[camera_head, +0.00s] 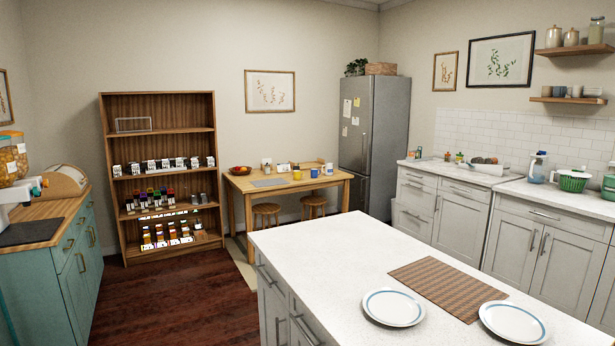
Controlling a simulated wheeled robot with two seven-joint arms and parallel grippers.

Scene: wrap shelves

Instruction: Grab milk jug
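A pale jug-shaped container (538,167) with a bluish body stands upright on the right-hand counter by the tiled wall. It is too small to tell whether it is the milk jug. A small white and blue item (329,169) stands at the right end of the wooden table by the fridge; I cannot tell what it is. The inside of the grey fridge (374,138) is hidden, as its door is shut. Neither of my grippers shows in this view.
A white island (330,262) with two plates and a woven mat fills the front right. A wooden shelf (208,98) with several small goods stands at the back left. A teal cabinet (78,262) is at left. Dark floor (165,300) between them is clear.

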